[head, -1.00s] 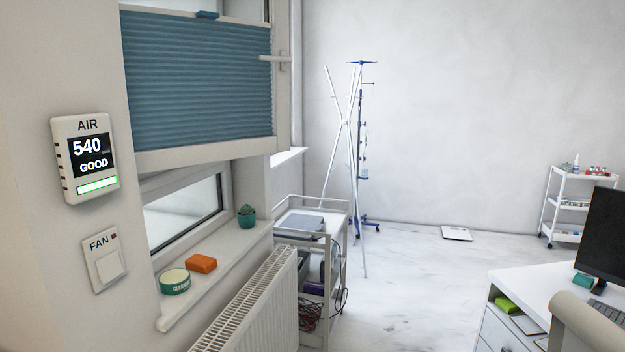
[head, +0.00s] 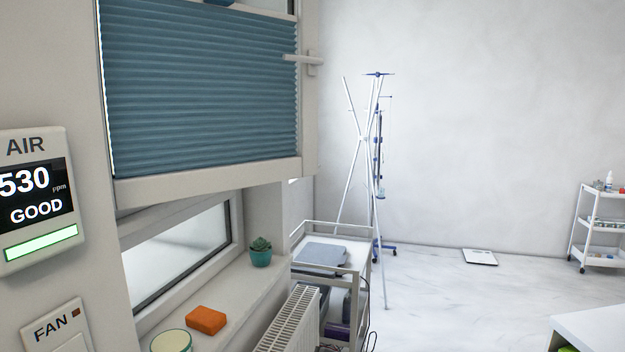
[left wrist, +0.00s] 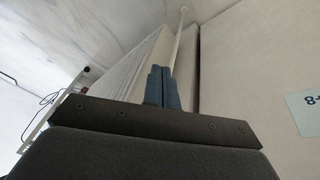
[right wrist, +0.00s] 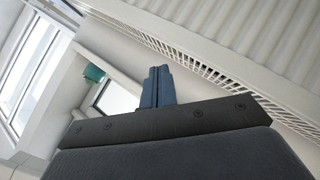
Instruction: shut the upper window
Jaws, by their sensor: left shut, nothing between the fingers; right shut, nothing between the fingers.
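The upper window (head: 210,184) is at the upper left in the head view. Its white sash stands tilted out from the frame into the room, with a blue pleated blind (head: 200,95) across it. Its white handle (head: 308,60) sticks out sideways on the right side of the sash. Neither gripper shows in the head view. My left gripper (left wrist: 163,88) is shut and empty in the left wrist view, with the radiator and wall beyond it. My right gripper (right wrist: 157,86) is shut and empty in the right wrist view, near the radiator, touching nothing that I can see.
Below is a lower window pane (head: 178,255) and a sill with a teal potted plant (head: 260,255), an orange sponge (head: 206,320) and a round tin (head: 171,342). A radiator (head: 290,325) and a cart (head: 325,262) stand close by. Open floor lies to the right.

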